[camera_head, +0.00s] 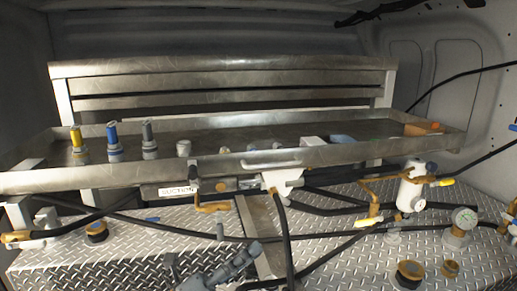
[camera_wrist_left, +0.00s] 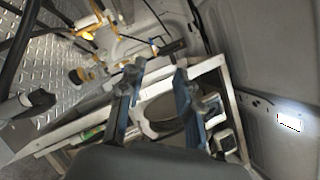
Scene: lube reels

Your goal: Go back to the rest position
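My left gripper (camera_head: 238,264) is low in the middle of the head view, over the diamond-plate deck and below the tray's front edge. It is small and dark there. In the left wrist view, its two blue-grey fingers (camera_wrist_left: 156,80) stand well apart with nothing held between them. A white frame with a dark round opening (camera_wrist_left: 160,108) shows behind and between the fingers; I cannot tell its distance. My right gripper is in neither view.
A metal tray (camera_head: 330,155) holds yellow-topped (camera_head: 77,140), blue-topped (camera_head: 114,140) and grey (camera_head: 149,141) fittings. Black hoses (camera_head: 285,240) hang and run across the diamond-plate deck (camera_head: 340,265). A white filter (camera_head: 411,188) and a gauge (camera_head: 464,219) stand at right.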

